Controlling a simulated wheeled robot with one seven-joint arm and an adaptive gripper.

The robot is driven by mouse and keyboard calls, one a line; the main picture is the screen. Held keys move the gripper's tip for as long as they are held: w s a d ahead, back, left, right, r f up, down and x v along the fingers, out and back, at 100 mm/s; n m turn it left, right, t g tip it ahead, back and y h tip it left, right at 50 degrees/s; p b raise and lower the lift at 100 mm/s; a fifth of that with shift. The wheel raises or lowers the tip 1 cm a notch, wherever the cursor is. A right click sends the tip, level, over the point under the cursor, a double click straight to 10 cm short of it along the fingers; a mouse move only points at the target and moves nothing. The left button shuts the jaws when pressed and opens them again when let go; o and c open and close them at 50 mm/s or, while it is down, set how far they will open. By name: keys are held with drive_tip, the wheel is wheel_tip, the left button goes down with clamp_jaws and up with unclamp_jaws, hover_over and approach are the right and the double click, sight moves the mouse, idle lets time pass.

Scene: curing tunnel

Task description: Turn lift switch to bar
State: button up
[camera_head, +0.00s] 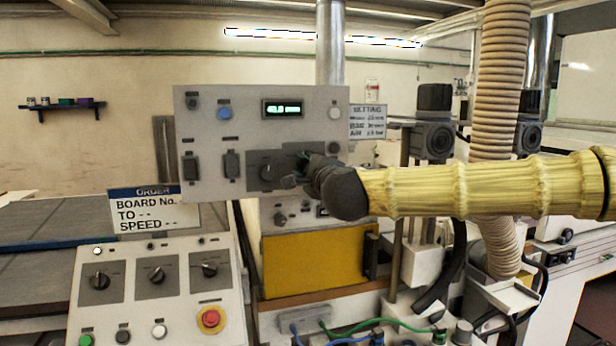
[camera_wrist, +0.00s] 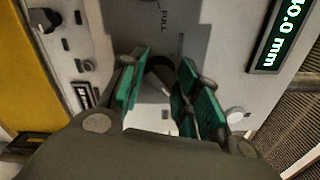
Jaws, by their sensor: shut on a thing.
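The grey control panel (camera_head: 215,112) carries a lit display (camera_head: 283,109) that appears to read 40.0 mm. My gripper (camera_head: 298,168) reaches in from the right against the panel's lower middle. In the wrist view my gripper (camera_wrist: 160,92) has its green pads closed around a dark switch knob (camera_wrist: 158,72). The label FULL (camera_wrist: 164,20) shows on the plate beyond it. The knob's pointing direction and its other labels are hidden by the fingers.
A lower console (camera_head: 140,310) has several knobs and a red stop button (camera_head: 211,318).

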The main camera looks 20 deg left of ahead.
drive_tip(key=shift+m+b, duration=0.3)
drive_tip(key=shift+m, duration=0.2)
drive_tip(key=o, duration=1)
drive_tip(key=shift+s, duration=0.1)
drive_tip(key=v, duration=1.1)
drive_tip(key=shift+s+d, duration=0.25)
drive_tip(key=shift+d, duration=0.1)
